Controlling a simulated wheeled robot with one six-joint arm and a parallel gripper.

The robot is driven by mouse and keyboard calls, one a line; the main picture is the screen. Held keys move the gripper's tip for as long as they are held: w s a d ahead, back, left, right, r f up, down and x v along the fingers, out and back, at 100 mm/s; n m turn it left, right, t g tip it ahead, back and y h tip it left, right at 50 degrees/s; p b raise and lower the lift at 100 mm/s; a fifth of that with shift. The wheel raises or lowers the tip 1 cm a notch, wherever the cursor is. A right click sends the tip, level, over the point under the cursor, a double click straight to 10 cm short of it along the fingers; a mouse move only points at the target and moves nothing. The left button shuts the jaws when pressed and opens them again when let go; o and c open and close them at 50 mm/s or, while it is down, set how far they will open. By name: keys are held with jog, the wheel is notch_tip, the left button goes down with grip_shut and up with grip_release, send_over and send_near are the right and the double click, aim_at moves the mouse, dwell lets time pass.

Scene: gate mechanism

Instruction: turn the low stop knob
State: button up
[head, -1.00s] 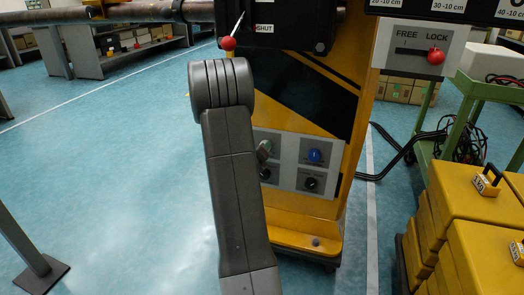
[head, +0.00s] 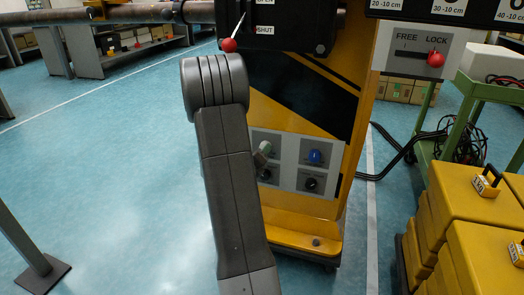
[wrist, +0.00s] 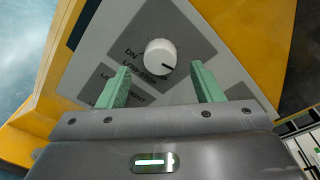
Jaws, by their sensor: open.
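The low stop knob (wrist: 160,57) is a round white knob with a dark pointer line, on a grey label plate reading "LOW STOP" and "DN" in the wrist view. My gripper (wrist: 163,84) is open, its two green fingers apart. The knob shows between and slightly beyond the fingertips, with nothing held; I cannot tell how far the tips are from the panel.
The panel also has a blue button (head: 315,156) and a black knob (head: 311,184), on a yellow machine column (head: 318,110). Above is a red-tipped lever (head: 229,45) near "SHUT". Yellow weights (head: 470,190) and a green cart (head: 470,100) stand right.

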jog(key=p+v, duration=0.1)
jog(key=v, duration=0.9)
jog(key=shift+s, duration=0.25)
jog(key=shift+w, duration=0.1)
jog(key=b+x, duration=0.2)
jog(key=x, duration=1.1)
jog(key=shift+w, duration=0.35)
